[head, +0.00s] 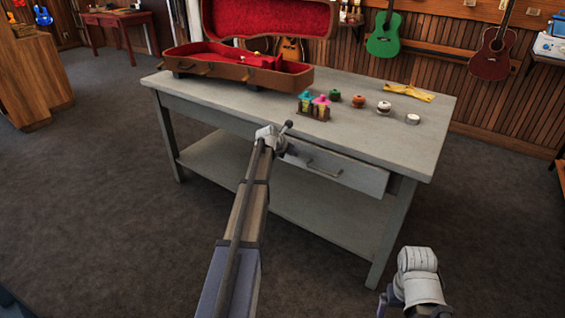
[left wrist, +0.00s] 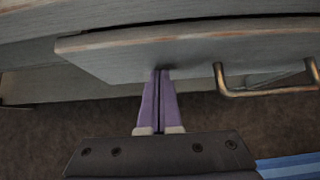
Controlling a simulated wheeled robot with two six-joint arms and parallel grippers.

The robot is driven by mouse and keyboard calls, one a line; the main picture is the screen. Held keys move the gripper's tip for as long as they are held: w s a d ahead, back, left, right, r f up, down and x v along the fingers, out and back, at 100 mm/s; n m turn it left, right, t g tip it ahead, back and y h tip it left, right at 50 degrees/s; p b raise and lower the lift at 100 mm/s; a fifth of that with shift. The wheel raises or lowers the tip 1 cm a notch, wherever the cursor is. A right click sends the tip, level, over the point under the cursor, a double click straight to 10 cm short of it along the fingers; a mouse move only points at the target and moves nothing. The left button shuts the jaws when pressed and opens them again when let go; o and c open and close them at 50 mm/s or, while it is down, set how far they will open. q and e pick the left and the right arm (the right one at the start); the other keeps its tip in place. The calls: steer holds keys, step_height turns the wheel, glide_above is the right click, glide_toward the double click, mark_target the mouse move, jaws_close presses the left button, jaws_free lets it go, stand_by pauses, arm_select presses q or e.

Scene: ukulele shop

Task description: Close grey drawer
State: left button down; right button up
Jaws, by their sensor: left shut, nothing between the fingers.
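The grey drawer (head: 345,172) sits under the grey table's top, its front standing a little out from the table frame. Its metal bar handle (head: 310,165) is on the front. In the left wrist view the drawer front (left wrist: 130,52) fills the upper part, with the handle (left wrist: 265,90) at right. My left gripper (left wrist: 162,72) is shut and empty, its purple fingertips at the drawer front, left of the handle and seemingly touching it. In the head view my left wrist hides the drawer's left end.
On the grey table (head: 220,108) are an open brown case with red lining (head: 230,75), small colored bottles in a holder (head: 314,107), several small round items and a yellow cloth (head: 408,92). A lower shelf (head: 235,165) spans beneath. Dark floor in front is clear.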

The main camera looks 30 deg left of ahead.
arm_select(q)
steer(key=w, duration=0.4)
steer(key=shift+d, duration=0.1)
steer(key=shift+w, duration=0.15)
steer(key=shift+w+r, duration=0.1)
steer(key=s, duration=0.5)
steer(key=p, duration=0.7)
glide_toward(298, 147)
steer(key=shift+s+a+f, duration=0.35)
steer(key=shift+s+f, duration=0.05)
steer(key=shift+s, duration=0.35)
steer(key=shift+s+a+f, duration=0.3)
steer(key=shift+s+f, duration=0.15)
steer(key=shift+s, duration=0.25)
arm_select(e)
step_height(298, 147, up, 7)
steer(key=shift+w+d, duration=0.15)
steer(key=shift+d, duration=0.25)
